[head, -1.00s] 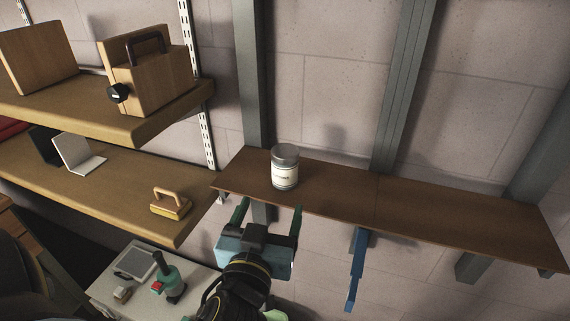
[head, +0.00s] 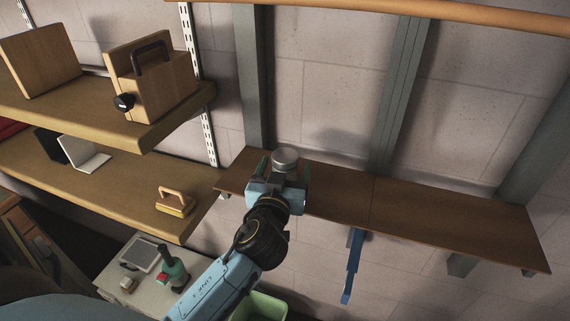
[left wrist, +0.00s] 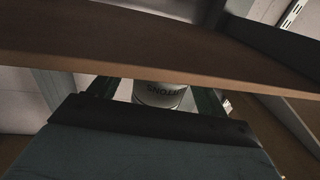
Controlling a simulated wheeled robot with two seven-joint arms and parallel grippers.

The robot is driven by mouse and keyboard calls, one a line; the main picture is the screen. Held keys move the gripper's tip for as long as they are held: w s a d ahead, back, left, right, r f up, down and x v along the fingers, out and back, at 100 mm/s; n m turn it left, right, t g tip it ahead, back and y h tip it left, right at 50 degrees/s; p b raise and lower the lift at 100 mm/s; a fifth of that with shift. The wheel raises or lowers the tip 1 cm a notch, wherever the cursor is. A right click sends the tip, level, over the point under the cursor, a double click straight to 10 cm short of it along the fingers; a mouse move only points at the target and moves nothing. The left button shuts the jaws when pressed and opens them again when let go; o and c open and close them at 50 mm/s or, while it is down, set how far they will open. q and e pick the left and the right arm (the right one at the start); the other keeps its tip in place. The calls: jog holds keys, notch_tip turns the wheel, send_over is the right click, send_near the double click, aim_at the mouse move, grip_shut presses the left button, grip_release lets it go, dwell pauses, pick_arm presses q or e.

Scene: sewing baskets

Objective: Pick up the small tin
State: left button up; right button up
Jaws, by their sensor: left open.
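The small tin (head: 285,159) is a pale cylinder with a grey lid, upright on the narrow brown wall shelf (head: 420,212). In the head view its lid and upper side show; my left gripper hides its lower part. My left gripper (head: 285,168) is open, with one green finger on each side of the tin. In the left wrist view the tin's lettered label (left wrist: 160,93) shows between the two fingers, partly hidden by the shelf board (left wrist: 150,62) and the gripper body. I cannot tell whether the fingers touch it. My right gripper is not in view.
Wooden shelves at the left hold a wooden box with a handle (head: 152,75) and a small yellow-based block (head: 174,203). A white surface (head: 120,290) with a green and red tool (head: 173,268) is below. The brown shelf right of the tin is clear.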

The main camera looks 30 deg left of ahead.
pick_arm(q)
jog(key=shift+c, duration=0.3)
jog(key=shift+w, duration=0.1)
jog(key=c, duration=1.1)
